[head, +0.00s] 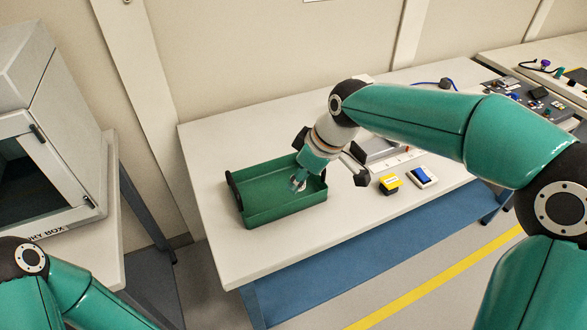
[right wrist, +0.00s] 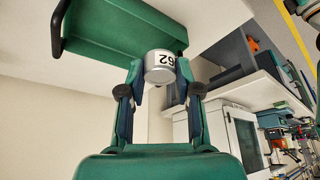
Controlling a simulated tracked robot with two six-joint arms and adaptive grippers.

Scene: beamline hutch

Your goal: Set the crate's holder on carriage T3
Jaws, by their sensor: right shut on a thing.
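The green crate (head: 262,208) is an open box on the white table. My right gripper (head: 300,182) is over the crate's right part, pointing down. I cannot tell whether the holder touches the crate floor. A grey device (head: 377,149) with small tags sits right of the crate, partly behind my arm; T3 cannot be read. My left gripper is out of view.
A yellow block (head: 390,184) and a blue item in a white tray (head: 424,177) lie right of the crate. Electronics (head: 520,95) stand at the far right. A grey dry box (head: 45,150) stands on the left. The table's front left is clear.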

